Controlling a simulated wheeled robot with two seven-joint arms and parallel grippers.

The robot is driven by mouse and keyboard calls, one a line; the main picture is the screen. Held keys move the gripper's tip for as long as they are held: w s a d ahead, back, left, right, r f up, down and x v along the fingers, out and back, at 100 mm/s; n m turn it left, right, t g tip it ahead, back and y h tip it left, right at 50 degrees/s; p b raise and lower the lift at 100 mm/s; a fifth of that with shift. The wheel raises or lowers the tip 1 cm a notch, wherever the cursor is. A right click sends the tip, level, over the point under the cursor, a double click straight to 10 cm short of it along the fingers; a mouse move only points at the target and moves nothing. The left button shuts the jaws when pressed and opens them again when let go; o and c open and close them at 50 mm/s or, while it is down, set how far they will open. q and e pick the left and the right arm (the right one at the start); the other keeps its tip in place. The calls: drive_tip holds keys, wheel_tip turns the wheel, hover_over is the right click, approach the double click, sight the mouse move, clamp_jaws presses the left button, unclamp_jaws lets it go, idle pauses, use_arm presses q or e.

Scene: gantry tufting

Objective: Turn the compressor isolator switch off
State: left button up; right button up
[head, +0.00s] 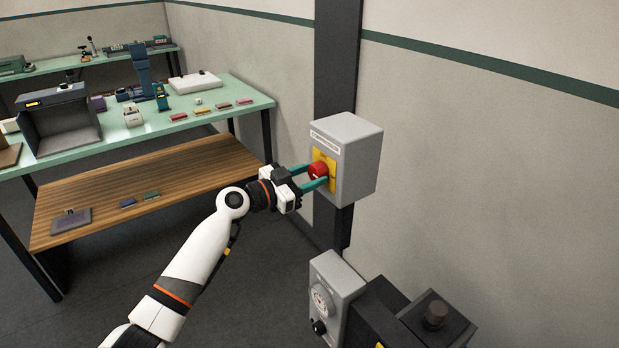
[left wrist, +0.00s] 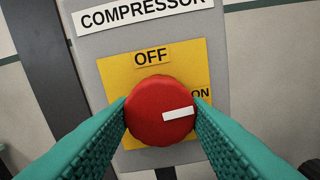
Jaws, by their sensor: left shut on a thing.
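The compressor isolator switch is a grey box (head: 358,160) on a dark post, with a yellow plate (left wrist: 118,72) and a red round knob (head: 318,170). In the left wrist view the box label reads COMPRESSOR. OFF is printed above the red knob (left wrist: 155,112) and ON at its right, partly hidden by a finger. The knob's white mark points right, close to ON. My left gripper (head: 314,175) is shut on the knob, with one teal finger on each side of it. My right gripper is not in view.
Below the box stands a grey unit (head: 335,285) with a round gauge and a black knob, beside dark equipment. A green-topped bench (head: 235,95) with a wooden lower shelf (head: 150,185) and various items stands at the left. Bare wall lies right of the box.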

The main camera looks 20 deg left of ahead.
use_arm(q)
drive_tip(key=shift+f+n+b, duration=0.1)
drive_tip(key=shift+n+b, duration=0.6)
drive_tip(key=shift+n, duration=0.4)
drive_tip(key=shift+n+b, duration=0.4)
drive_tip(key=shift+n, duration=0.5)
drive_tip(key=n, duration=0.3)
drive_tip(key=shift+n, duration=0.3)
drive_tip(key=n, duration=0.4)
drive_tip(key=shift+r+n, duration=0.2)
drive_tip(key=shift+n, duration=0.1)
drive_tip(key=shift+n+p, duration=1)
drive_tip(key=shift+n, duration=1.5)
drive_tip(key=o, duration=1)
